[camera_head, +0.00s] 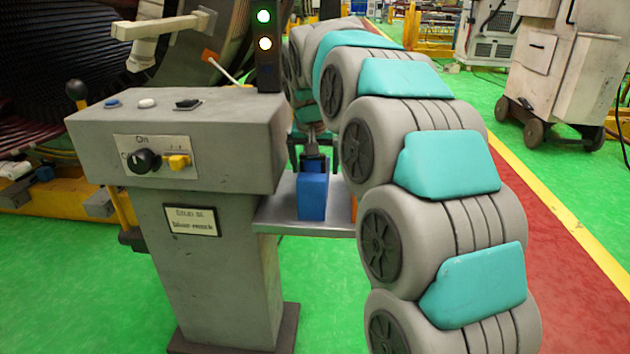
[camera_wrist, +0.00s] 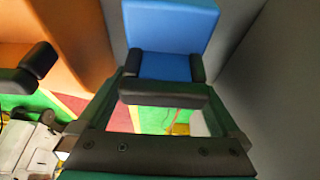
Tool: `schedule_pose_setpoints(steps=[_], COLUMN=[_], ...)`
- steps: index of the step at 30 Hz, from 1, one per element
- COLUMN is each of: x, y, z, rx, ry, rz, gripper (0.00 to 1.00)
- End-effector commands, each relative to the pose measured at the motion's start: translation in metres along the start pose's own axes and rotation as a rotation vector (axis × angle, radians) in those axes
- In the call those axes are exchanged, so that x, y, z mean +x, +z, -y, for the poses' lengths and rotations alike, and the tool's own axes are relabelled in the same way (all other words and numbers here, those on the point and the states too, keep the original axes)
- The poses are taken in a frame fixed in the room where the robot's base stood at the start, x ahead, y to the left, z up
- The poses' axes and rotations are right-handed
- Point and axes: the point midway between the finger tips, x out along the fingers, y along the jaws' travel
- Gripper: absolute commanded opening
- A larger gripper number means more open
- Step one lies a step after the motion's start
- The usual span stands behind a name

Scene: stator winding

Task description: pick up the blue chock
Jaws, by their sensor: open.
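The blue chock (camera_head: 312,198) is a block on a small grey shelf (camera_head: 268,222) beside the control pedestal. In the wrist view the blue chock (camera_wrist: 172,28) has a black, U-shaped handle (camera_wrist: 150,94) facing the camera. My gripper (camera_head: 314,153) is just above the chock, partly hidden by my arm in the head view. In the wrist view my gripper (camera_wrist: 165,86) is open, with its two fingers reaching along either side of the handle. I cannot tell whether they touch it.
An orange block (camera_wrist: 75,35) with a similar black part stands left of the chock in the wrist view. The grey pedestal (camera_head: 225,265) with knobs and a light tower (camera_head: 266,45) stands close to my arm. A grey wall (camera_wrist: 278,75) is close on the wrist view's right.

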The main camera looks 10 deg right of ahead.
Motion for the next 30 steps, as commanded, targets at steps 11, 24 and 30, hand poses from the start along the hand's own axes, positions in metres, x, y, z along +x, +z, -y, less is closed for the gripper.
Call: schedule_pose_setpoints(steps=[11, 24, 30], x=[0.0118, 0.0117, 0.0115], y=[-0.0007, -0.0006, -0.0006], z=[0.0005, 0.0005, 0.0005], rx=[0.000, 0.000, 0.000], ry=[-0.002, -0.002, -0.002], rz=[-0.003, -0.002, -0.003], gripper=[0.94, 0.45, 0.22])
